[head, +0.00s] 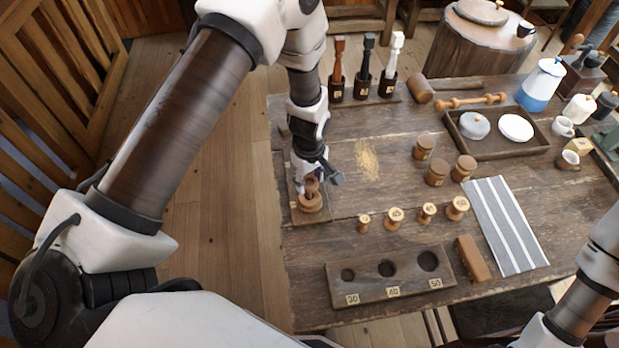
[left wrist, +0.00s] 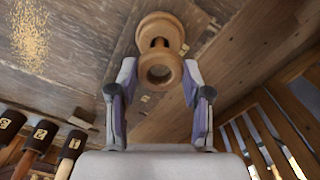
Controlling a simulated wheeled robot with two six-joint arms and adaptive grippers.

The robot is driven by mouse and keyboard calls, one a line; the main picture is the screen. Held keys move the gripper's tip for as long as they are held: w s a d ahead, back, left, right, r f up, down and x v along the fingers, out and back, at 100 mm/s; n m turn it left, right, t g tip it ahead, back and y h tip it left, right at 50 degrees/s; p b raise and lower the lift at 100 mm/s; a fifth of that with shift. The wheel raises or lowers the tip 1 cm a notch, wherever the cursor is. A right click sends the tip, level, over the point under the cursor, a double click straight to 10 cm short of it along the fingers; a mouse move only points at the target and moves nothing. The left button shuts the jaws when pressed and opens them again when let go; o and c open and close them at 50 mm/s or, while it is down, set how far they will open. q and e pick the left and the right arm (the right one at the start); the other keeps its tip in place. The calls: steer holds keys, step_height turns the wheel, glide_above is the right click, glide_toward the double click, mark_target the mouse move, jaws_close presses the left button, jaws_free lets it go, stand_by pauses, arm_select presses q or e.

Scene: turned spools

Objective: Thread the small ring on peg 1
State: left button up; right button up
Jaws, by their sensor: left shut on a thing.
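My left gripper (head: 313,182) is shut on a small wooden ring (head: 312,185), above the narrow board (head: 297,212) at the table's left edge. In the left wrist view the ring (left wrist: 160,72) sits between the two fingertips, its hole facing the camera. Just past it is a dark peg (left wrist: 160,42) with a wider round wooden piece (left wrist: 160,27); that piece (head: 310,206) shows below the ring in the head view. I cannot tell whether the ring is around the peg or only in front of it. The peg's number is not readable. My right gripper is out of view.
Several small spools (head: 395,217) and a block with three holes (head: 390,276) stand to the right. Three handled tools (head: 366,66) stand in dark holders behind my left gripper. A striped cloth (head: 506,224) lies at the right. The table between is mostly clear.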

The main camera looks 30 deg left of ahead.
arm_select(q)
steer(key=shift+f, duration=0.2)
steer(key=shift+f+b, duration=0.6)
steer(key=shift+f, duration=0.25)
steer(key=shift+f+b, duration=0.4)
steer(key=shift+f, duration=0.25)
steer(key=o, duration=1.3)
steer(key=shift+r, duration=0.1)
